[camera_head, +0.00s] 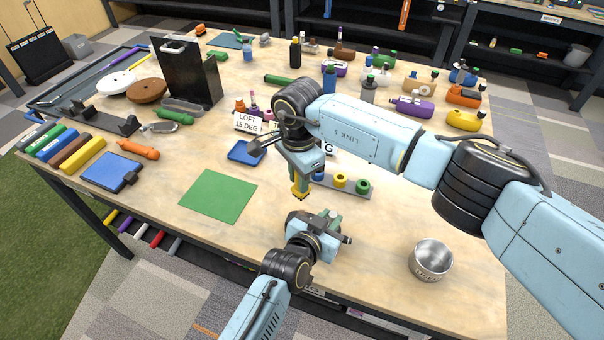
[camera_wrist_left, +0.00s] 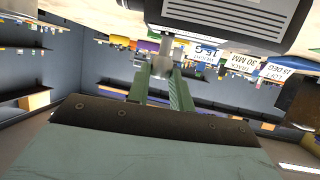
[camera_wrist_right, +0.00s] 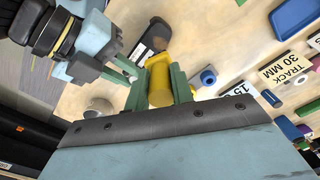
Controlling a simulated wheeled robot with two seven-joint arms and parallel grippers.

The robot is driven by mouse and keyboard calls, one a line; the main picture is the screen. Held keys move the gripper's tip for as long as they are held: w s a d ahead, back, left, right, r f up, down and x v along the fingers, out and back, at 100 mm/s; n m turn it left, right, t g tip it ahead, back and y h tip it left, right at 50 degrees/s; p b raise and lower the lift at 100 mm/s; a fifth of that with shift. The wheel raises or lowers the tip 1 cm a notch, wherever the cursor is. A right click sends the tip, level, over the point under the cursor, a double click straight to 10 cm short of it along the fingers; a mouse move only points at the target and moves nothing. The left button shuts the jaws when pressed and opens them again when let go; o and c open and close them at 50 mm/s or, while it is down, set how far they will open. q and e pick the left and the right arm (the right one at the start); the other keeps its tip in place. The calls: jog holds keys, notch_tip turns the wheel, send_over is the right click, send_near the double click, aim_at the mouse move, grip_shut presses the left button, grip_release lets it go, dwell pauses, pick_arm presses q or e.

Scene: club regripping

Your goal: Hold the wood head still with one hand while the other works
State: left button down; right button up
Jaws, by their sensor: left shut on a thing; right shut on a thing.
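My left gripper (camera_head: 332,222) is low over the table's front part. In the left wrist view its green fingers (camera_wrist_left: 166,84) are shut on a narrow grey neck joined to a large dark grey grooved body, the wood head (camera_wrist_left: 225,14). The dark head (camera_wrist_right: 151,42) also shows beside the left fingers in the right wrist view; in the head view it is mostly hidden. My right gripper (camera_head: 300,178) is above and left of the left one. It is shut on a stubby yellow tool (camera_wrist_right: 159,84), upright with its tip (camera_head: 299,194) down, apart from the left gripper in the head view.
A green mat (camera_head: 218,196) lies to the left and a metal cup (camera_head: 431,260) to the right. A rack with coloured rings (camera_head: 348,184) stands just behind the grippers. Label cards (camera_head: 247,124) and many small tools fill the back.

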jog(key=shift+f, duration=4.1)
jog(key=shift+f, duration=0.4)
jog(key=shift+w+d+r, duration=0.1)
jog(key=shift+w+d, duration=0.05)
jog(key=shift+w, duration=0.45)
jog(key=shift+s, duration=0.15)
jog(key=shift+s+a, duration=0.15)
jog(key=shift+s, duration=0.4)
jog(key=shift+s+a, duration=0.15)
jog(key=shift+s, duration=0.35)
jog(key=shift+w, duration=0.1)
